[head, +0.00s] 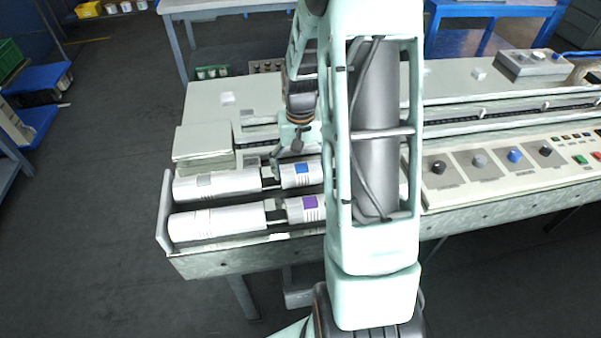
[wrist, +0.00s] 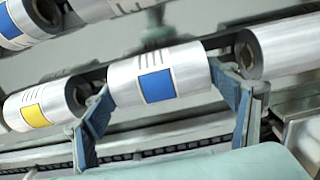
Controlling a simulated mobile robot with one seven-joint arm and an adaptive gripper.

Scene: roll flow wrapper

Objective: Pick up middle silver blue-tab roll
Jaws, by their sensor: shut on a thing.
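A silver roll with a blue tab (wrist: 155,87) sits in the middle of the wrist view. My gripper (wrist: 166,84) is shut on it, with one blue finger at each end of the roll. Whether the roll is clear of its support I cannot tell. In the head view my gripper (head: 277,158) is partly visible behind my arm, close to a roll with a blue tab (head: 297,176). I cannot tell whether this is the same roll as the held one.
A silver yellow-tab roll (wrist: 40,106) lies left of the held roll, and a plain-looking silver roll (wrist: 280,46) lies right of it. A purple-tab roll (head: 300,210) is at the machine's front edge. A control panel (head: 510,160) with knobs is to the right.

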